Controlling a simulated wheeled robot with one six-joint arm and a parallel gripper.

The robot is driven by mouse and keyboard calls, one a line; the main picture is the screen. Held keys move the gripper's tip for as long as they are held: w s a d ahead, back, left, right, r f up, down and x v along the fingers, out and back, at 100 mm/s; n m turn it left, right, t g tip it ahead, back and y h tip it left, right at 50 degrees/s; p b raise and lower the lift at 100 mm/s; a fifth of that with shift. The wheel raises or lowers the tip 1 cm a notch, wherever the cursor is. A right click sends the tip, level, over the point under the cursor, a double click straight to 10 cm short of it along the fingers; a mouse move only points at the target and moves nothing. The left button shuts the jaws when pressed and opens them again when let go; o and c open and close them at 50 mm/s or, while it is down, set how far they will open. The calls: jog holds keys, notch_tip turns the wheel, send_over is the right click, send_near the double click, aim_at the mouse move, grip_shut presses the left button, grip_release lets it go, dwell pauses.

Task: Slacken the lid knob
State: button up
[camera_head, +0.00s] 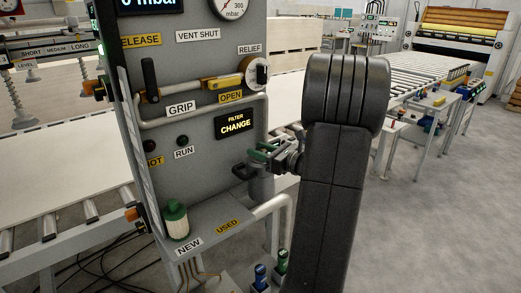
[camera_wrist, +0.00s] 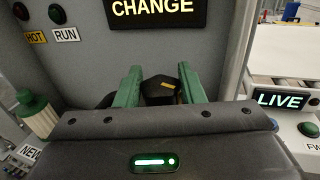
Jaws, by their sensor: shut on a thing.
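The lid knob (camera_wrist: 160,87) is black with a yellow mark on top. It sits between the two green fingers of my gripper (camera_wrist: 161,90) in the wrist view, below the lit CHANGE display. In the head view my gripper (camera_head: 258,158) reaches in from the right to the panel's front, and the black knob (camera_head: 243,172) shows at its fingertips. My gripper is shut on the knob. The grey filter housing (camera_head: 260,187) is under it. Its lid is mostly hidden by my gripper.
A white filter cartridge with a green cap (camera_head: 176,220) stands on the shelf by the NEW label (camera_head: 189,247). The USED label (camera_head: 227,226) is to its right. A grey pipe (camera_head: 271,207) runs beside the housing. The grey panel (camera_head: 200,60) carries a yellow valve handle (camera_head: 224,82).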

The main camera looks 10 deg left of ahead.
dwell(0.3)
jog(key=o, duration=1)
jog(key=b+v, duration=0.1)
jog(key=v, duration=1.2)
jog(key=shift+s+d+b, duration=0.15)
jog(key=shift+d+b, duration=0.2)
jog(key=shift+d, duration=0.05)
